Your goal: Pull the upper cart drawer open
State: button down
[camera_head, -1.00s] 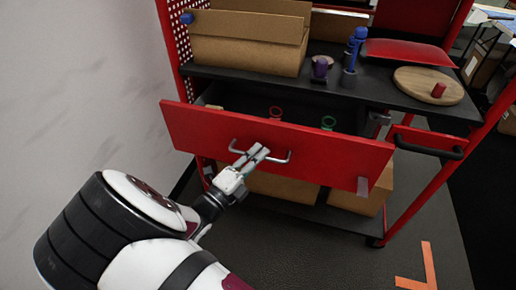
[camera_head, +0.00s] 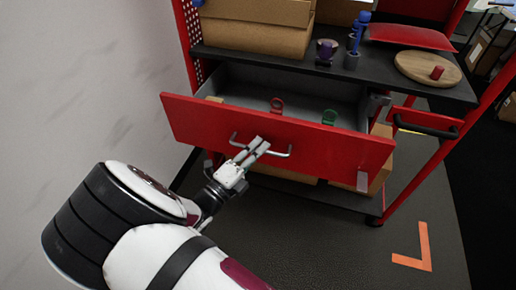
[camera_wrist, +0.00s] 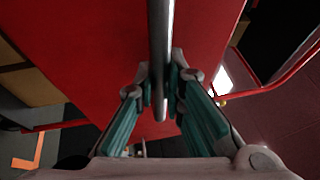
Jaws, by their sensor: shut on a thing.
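The upper cart drawer (camera_head: 330,150) has a red front and stands well out from the red cart, with its grey inside showing. A red item (camera_head: 277,105) and a green item (camera_head: 329,117) lie in it. Its metal bar handle (camera_head: 280,154) runs across the front. My gripper (camera_head: 258,147) is shut on the handle near its middle. In the wrist view the handle (camera_wrist: 160,40) passes between the two fingers of my gripper (camera_wrist: 160,92), with the red drawer front (camera_wrist: 100,50) behind it.
A black push handle (camera_head: 428,128) sticks out at the right. A grey wall is at the left. Floor with an orange mark (camera_head: 424,250) is clear in front.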

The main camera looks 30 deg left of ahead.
jog(key=c, duration=1.7)
grip_release()
jog(key=shift+f, duration=0.1)
jog(key=shift+o, duration=0.2)
